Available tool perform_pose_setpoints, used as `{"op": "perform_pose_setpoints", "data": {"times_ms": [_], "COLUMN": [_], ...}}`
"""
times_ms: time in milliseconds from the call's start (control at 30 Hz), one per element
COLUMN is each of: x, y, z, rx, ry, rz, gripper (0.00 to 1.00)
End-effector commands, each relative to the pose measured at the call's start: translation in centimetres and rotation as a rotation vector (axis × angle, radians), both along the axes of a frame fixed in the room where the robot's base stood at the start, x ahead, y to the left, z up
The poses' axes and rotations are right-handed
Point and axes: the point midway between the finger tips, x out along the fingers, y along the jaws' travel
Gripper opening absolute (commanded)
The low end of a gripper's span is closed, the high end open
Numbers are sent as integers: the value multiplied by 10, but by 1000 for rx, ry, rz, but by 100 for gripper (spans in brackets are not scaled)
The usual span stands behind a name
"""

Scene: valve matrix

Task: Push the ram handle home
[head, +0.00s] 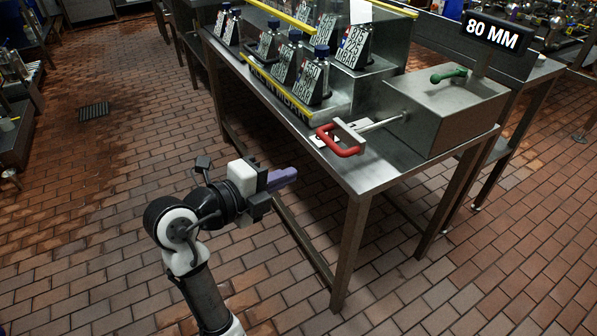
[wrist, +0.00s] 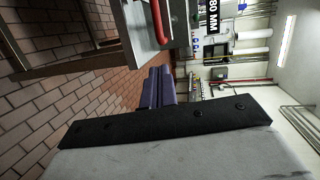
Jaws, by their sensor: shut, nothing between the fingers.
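The ram handle (head: 340,142) is a red U-shaped grip on a pale crossbar. Its metal rod (head: 382,123) sticks out to the left from a steel box (head: 440,118) on the bench. The red grip also shows at the top of the wrist view (wrist: 161,22). My gripper (head: 285,178), with purple fingers, is shut and empty. In the head view it is in the air to the left of the handle, apart from it. The purple fingers show in the middle of the wrist view (wrist: 158,86).
The steel bench (head: 375,178) has its near edge and legs between my arm and the box. Tilted label stands with blue-capped bottles (head: 313,78) stand behind the handle. A green lever (head: 449,75) is on the box top. An "80 MM" sign (head: 492,34) rises behind. The brick floor around my arm is clear.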

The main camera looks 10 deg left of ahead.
Motion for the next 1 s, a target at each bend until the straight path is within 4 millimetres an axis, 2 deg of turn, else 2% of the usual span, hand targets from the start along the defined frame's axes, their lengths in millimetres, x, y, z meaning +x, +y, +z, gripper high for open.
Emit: {"op": "perform_pose_setpoints", "data": {"times_ms": [500,700,1000], "x": [75,89,92], "y": [-68,-80,-82], "z": [-18,-23,-25], "rx": [-2,-2,-2], "ry": [2,-1,-1], "rz": [0,3,4], "gripper": [0,0,0]}}
